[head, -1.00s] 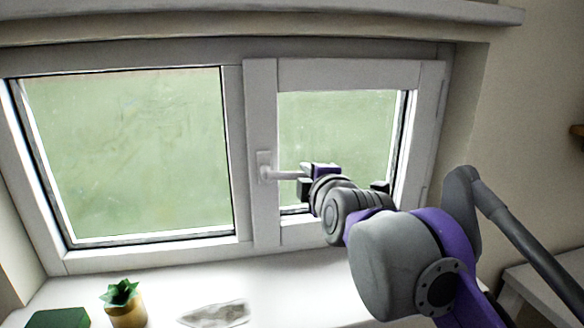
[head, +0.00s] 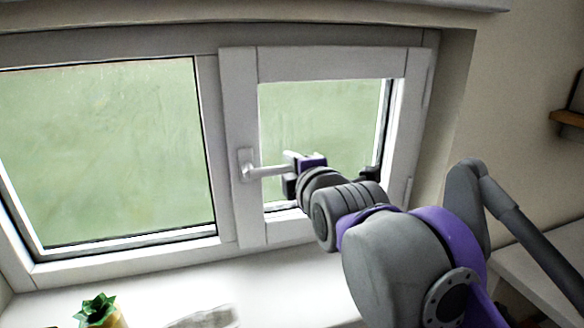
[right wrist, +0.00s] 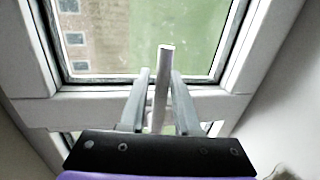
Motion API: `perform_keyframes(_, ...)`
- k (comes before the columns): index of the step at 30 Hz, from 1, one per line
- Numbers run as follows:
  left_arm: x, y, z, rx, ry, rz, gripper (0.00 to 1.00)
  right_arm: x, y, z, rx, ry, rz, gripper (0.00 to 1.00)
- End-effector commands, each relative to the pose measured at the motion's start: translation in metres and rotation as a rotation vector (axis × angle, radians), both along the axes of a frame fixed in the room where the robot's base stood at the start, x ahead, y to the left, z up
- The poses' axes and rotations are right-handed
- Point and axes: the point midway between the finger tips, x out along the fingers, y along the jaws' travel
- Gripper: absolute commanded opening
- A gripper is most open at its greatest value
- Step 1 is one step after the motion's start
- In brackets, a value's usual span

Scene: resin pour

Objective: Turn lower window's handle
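The window handle (head: 262,171) is a pale lever on the left side of the smaller right sash. Its base plate (head: 245,165) is upright and the lever points right, about level. My right gripper (head: 290,172) is at the free end of the lever. In the right wrist view the lever (right wrist: 163,62) lies between the two fingers of my right gripper (right wrist: 160,72). A gap shows on the left side of the lever and a narrower one on the right, so the fingers look open around it. My left gripper is not in view.
The white sill (head: 270,285) runs below the window, with a potted plant (head: 98,312) and a flat greyish piece (head: 205,318) at its front left. A wooden shelf (head: 568,118) is on the right wall. A white surface (head: 535,262) stands at the right.

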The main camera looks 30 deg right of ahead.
Motion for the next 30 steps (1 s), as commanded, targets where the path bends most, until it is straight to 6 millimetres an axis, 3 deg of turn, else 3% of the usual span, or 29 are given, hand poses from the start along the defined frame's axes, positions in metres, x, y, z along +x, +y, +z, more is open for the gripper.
perform_keyframes(3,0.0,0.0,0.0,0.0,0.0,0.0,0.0,0.0,0.0,0.0,0.0,0.001,0.0,0.51)
perform_keyframes(14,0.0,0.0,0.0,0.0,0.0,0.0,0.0,-0.006,0.002,0.001,0.002,0.003,0.0,0.51)
perform_keyframes(30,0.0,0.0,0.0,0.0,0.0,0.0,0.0,-0.094,0.027,0.018,0.001,0.002,0.0,0.51)
